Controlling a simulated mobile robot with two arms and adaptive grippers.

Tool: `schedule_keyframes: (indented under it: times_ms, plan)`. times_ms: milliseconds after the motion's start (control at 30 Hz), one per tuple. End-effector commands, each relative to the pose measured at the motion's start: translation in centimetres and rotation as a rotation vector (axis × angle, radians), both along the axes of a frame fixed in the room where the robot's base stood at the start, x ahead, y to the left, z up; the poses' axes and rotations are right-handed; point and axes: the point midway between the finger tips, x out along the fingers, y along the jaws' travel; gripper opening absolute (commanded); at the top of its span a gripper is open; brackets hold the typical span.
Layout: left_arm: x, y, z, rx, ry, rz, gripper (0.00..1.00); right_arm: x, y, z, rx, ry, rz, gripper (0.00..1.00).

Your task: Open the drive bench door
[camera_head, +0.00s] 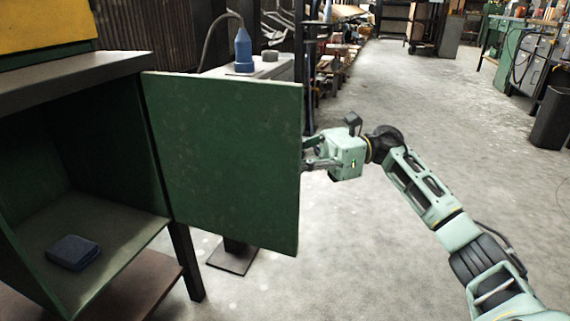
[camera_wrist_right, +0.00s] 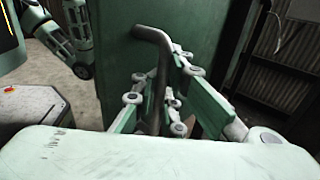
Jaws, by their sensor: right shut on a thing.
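The drive bench door (camera_head: 222,160) is a flat green panel. In the head view it stands swung out from the bench (camera_head: 60,200), whose green interior shows at the left. My right gripper (camera_head: 308,153) is at the door's right edge, partly hidden behind it. In the right wrist view the door (camera_wrist_right: 190,30) rises behind a bent grey bar handle (camera_wrist_right: 158,75), and my right gripper (camera_wrist_right: 160,110) is shut on this handle. The handle is hidden in the head view. My left gripper shows in neither view.
A blue folded item (camera_head: 73,252) lies inside the bench. A blue bottle-shaped object (camera_head: 243,50) stands on a grey unit behind the door. Open concrete floor (camera_head: 400,250) lies to the right. A dark bin (camera_head: 552,118) stands at the far right.

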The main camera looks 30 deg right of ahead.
Motion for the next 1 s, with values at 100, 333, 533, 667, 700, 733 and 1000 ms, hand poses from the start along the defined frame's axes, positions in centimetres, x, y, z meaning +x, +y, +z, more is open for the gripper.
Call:
schedule_keyframes:
  times_ms: [100, 333, 533, 667, 700, 733, 1000]
  plan:
    - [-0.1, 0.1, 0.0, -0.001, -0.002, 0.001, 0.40, -0.2, -0.3, -0.2, -0.007, 0.005, 0.001, 0.11]
    - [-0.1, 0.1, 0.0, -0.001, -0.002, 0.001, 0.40, -0.1, -0.2, -0.1, -0.005, 0.003, 0.001, 0.28]
    - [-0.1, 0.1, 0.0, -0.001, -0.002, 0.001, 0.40, -0.1, -0.1, -0.1, -0.003, 0.001, 0.001, 0.28]
    - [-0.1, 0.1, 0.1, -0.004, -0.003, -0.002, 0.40, -0.1, -0.4, 0.0, -0.003, 0.001, 0.000, 0.28]
    - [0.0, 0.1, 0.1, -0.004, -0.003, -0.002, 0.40, -0.1, -0.8, 0.0, -0.003, 0.001, -0.001, 0.28]
    - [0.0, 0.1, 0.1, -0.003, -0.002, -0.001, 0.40, -0.1, -1.1, 0.0, -0.003, 0.001, -0.002, 0.28]
    - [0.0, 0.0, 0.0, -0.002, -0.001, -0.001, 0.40, -0.8, -6.7, 0.1, -0.003, 0.001, -0.006, 0.28]
